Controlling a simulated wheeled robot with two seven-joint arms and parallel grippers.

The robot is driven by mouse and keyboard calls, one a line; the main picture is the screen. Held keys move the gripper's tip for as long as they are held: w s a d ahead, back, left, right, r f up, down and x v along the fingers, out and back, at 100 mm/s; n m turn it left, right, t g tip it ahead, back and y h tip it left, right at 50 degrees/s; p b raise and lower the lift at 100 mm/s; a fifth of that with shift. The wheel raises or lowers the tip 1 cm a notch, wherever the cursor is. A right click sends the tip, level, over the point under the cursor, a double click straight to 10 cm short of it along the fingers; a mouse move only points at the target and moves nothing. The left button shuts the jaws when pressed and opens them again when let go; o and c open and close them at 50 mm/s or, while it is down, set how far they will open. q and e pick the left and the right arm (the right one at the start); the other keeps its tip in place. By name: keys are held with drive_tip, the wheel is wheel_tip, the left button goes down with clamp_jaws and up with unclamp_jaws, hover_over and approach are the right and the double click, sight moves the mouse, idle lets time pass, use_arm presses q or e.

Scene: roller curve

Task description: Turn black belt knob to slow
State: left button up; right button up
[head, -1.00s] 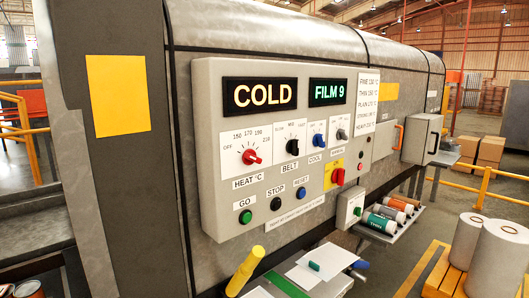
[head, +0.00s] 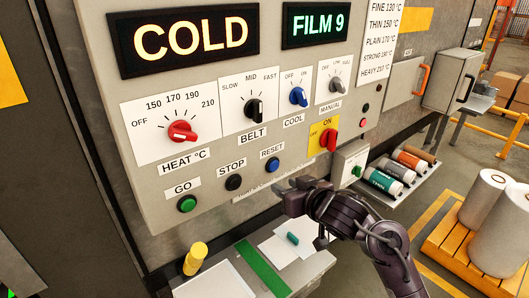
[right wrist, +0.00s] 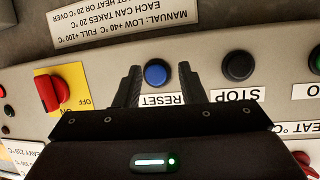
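The black belt knob (head: 254,108) sits on a white dial plate marked SLOW, MID and FAST, above the BELT label (head: 253,136). Its pointer looks roughly upright, near MID; the exact setting is hard to read. My right gripper (head: 284,190) is below the panel's button row, lower right of the knob. In the right wrist view, its two fingers (right wrist: 160,82) are apart, with the blue RESET button (right wrist: 155,74) showing between their tips and nothing held. The belt knob is not visible in that view. My left gripper is out of view.
The red heat knob (head: 182,131) is left of the belt knob and the blue cool knob (head: 298,96) is right of it. A red ON/OFF switch (head: 328,140) is lower right. A yellow-handled item (head: 195,258) stands on the shelf below.

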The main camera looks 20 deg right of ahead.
sight(260, 104)
drive_tip(key=s+a+r+n+t+y, duration=0.1)
drive_tip(key=s+r+t+y, duration=0.1)
drive_tip(key=r, duration=0.8)
drive_tip(key=s+a+r+n+t+y, duration=0.1)
drive_tip(key=s+r+y, duration=0.1)
drive_tip(key=r, duration=0.8)
drive_tip(key=p+x, duration=0.1)
drive_tip(key=x, duration=0.6)
drive_tip(key=shift+w+a, duration=0.1)
drive_tip(key=shift+w, duration=0.1)
drive_tip(key=shift+c, duration=0.2)
clamp_jaws()
